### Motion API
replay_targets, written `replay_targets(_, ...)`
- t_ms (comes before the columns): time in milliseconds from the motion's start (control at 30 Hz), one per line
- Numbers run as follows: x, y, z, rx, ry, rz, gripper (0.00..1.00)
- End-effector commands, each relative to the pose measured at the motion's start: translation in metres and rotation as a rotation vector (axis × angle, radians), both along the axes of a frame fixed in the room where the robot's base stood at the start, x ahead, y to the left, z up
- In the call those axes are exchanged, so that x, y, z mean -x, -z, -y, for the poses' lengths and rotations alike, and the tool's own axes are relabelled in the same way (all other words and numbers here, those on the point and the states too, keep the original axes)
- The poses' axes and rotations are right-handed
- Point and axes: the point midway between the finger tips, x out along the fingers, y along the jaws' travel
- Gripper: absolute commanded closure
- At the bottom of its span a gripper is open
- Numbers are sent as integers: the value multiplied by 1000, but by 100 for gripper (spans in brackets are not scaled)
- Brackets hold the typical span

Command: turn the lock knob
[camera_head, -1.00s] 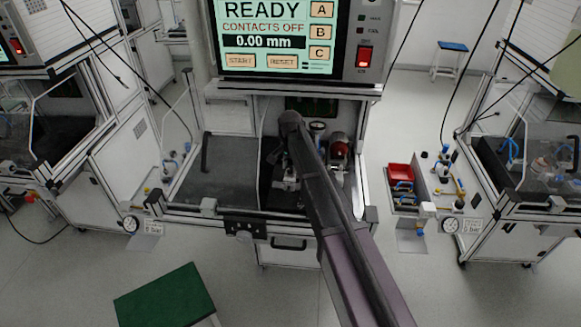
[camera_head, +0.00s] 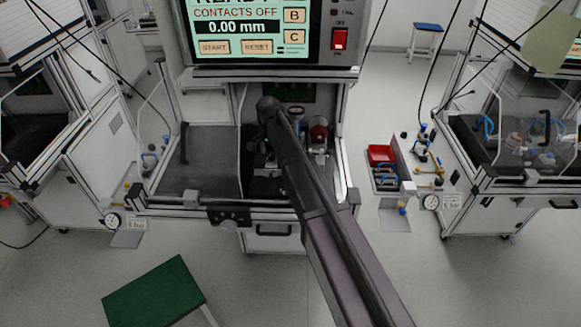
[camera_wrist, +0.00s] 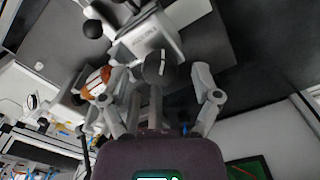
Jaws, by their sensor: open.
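In the wrist view my gripper (camera_wrist: 160,74) is open, its two grey fingers spread apart. A dark round-ended knob (camera_wrist: 157,66) on a grey stem shows between the fingers; it looks like the lock knob, but I cannot tell whether a finger touches it. It stands beside a light grey metal block (camera_wrist: 150,36) with small lettering. In the head view my arm crosses the test station (camera_head: 195,202) and covers part of the fixture; the gripper is not clear there.
A copper-wound part (camera_wrist: 97,82) sits left of the fingers in the wrist view. A black ball handle (camera_wrist: 92,29) is near the top. In the head view the station screen (camera_head: 250,35) is above, a red bin (camera_head: 381,154) to the right, and a green stool (camera_head: 155,292) on the floor.

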Motion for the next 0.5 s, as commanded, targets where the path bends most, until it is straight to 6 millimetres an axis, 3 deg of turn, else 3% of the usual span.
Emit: replay_targets(500,0,0,0,0,-122,0,19)
